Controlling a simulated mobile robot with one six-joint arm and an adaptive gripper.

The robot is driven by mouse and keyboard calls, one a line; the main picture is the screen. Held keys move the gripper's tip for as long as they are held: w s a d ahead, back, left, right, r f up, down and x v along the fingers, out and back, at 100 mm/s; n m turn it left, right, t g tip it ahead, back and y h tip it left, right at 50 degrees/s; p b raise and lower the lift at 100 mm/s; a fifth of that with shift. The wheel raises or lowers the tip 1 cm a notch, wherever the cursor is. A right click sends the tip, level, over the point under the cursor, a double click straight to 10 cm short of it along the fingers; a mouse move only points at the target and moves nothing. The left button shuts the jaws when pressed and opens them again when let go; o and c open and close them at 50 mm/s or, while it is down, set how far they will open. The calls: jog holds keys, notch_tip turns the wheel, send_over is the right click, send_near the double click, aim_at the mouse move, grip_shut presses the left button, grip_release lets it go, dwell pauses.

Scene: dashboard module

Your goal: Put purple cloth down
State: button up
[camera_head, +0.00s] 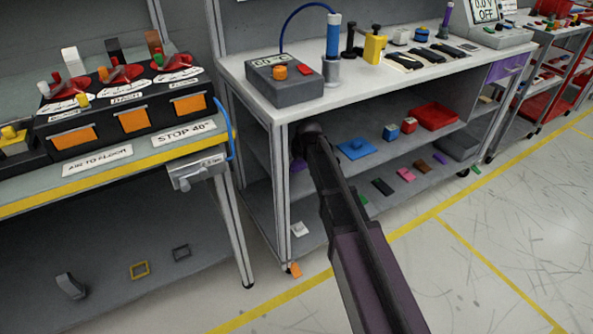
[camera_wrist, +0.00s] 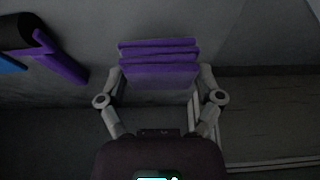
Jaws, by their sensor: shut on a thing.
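The purple cloth (camera_wrist: 158,68) is folded in layers and sits between the two fingers of my gripper (camera_wrist: 158,78) in the wrist view. My gripper is shut on it, with a finger at each side. In the head view my arm reaches into the open front of the white-topped bench (camera_head: 240,72), towards its left end. There the gripper is mostly hidden behind my own arm. A small purple patch (camera_head: 299,166) shows beside the arm; I cannot tell if it is the cloth. I cannot tell whether the cloth touches a surface.
On the bench's middle shelf are a blue piece (camera_head: 356,148), small blocks (camera_head: 390,132) and a red tray (camera_head: 433,117). Several coloured pieces lie on the lower shelf. In the wrist view, a purple strip (camera_wrist: 60,62) lies left of the cloth. The bench's front post (camera_head: 282,200) stands close left of my arm.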

aim_at(296, 175)
jog(key=shift+f, duration=0.1)
jog(key=shift+f+b, duration=1.65)
jog(key=shift+b, duration=0.1)
jog(key=shift+f, duration=0.2)
jog(key=o, duration=0.8)
jog(key=shift+r, duration=0.1)
jog(key=shift+c, duration=0.2)
jog(key=shift+r, duration=0.2)
jog(key=p+v, duration=0.5)
jog(key=shift+r, duration=0.1)
jog(key=s+d, duration=0.6)
jog(key=s, duration=0.4)
jog(key=shift+d, duration=0.3)
